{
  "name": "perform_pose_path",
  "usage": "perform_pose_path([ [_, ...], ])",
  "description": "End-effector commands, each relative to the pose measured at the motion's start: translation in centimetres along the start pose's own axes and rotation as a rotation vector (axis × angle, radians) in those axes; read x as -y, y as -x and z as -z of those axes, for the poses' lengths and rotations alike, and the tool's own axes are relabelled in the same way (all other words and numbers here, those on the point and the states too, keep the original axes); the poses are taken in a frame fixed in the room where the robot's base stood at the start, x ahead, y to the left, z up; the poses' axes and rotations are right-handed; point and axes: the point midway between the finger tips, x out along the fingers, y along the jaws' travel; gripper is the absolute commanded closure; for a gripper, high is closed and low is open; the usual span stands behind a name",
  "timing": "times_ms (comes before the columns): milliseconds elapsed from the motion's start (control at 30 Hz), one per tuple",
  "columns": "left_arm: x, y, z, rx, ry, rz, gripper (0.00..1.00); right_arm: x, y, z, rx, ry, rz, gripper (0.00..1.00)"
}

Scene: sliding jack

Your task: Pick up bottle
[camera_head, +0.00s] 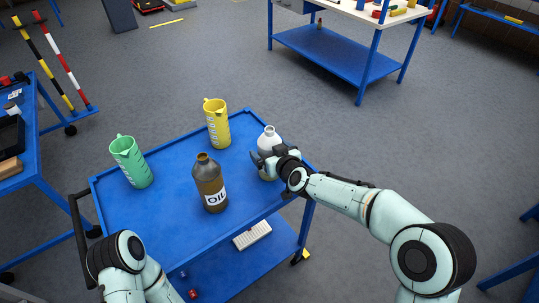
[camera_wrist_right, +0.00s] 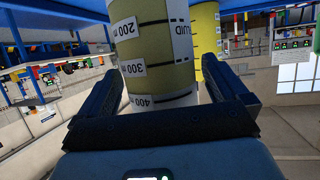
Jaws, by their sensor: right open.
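A pale bottle with a white cap (camera_head: 269,134) stands upright at the right side of the blue cart top (camera_head: 170,215). My right gripper (camera_head: 262,160) is at this bottle, with its open fingers on either side of it. In the right wrist view, the bottle's marked side (camera_wrist_right: 160,62) lies between the two fingers (camera_wrist_right: 160,75); that view is upside down. I cannot tell whether a finger touches it. A brown OIL bottle (camera_head: 209,178) stands near the cart's middle. My left arm comes in at the lower left, and its gripper is out of view.
A yellow measuring jug (camera_head: 217,124) stands at the back of the cart, a green one (camera_head: 131,162) at the left. The cart has a dark handle (camera_head: 77,215) at its left. A blue workbench (camera_head: 335,52) stands beyond. The cart top's front is clear.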

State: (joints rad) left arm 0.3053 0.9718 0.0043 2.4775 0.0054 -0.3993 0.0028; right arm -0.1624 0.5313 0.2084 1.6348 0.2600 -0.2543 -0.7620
Motion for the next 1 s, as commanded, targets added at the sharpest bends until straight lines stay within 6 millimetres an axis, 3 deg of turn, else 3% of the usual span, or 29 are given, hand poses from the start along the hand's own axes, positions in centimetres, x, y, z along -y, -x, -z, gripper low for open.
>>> perform_pose_path([
  [100,0.0,0.1,-0.1,0.002,0.0,0.001,0.57,0.1,-0.9,0.0,0.0,-0.001,0.001,0.0],
  [333,0.0,0.1,-0.1,0.002,0.0,0.001,0.57,0.0,-1.1,0.0,0.001,0.0,0.001,0.0],
  [367,0.0,0.1,-0.1,0.002,0.0,0.001,0.57,0.0,-1.1,0.0,0.001,0.0,0.001,0.06],
  [567,0.0,0.1,0.0,0.001,0.0,0.001,0.57,0.0,-1.0,0.0,0.001,0.0,0.001,0.71],
  [867,0.0,0.2,-0.1,0.001,0.0,0.001,0.57,0.0,-0.9,0.4,-0.004,0.001,0.0,0.71],
  [1000,-0.1,0.4,-0.2,0.005,0.001,0.001,0.57,0.0,-0.5,1.5,-0.007,0.003,-0.001,0.71],
])
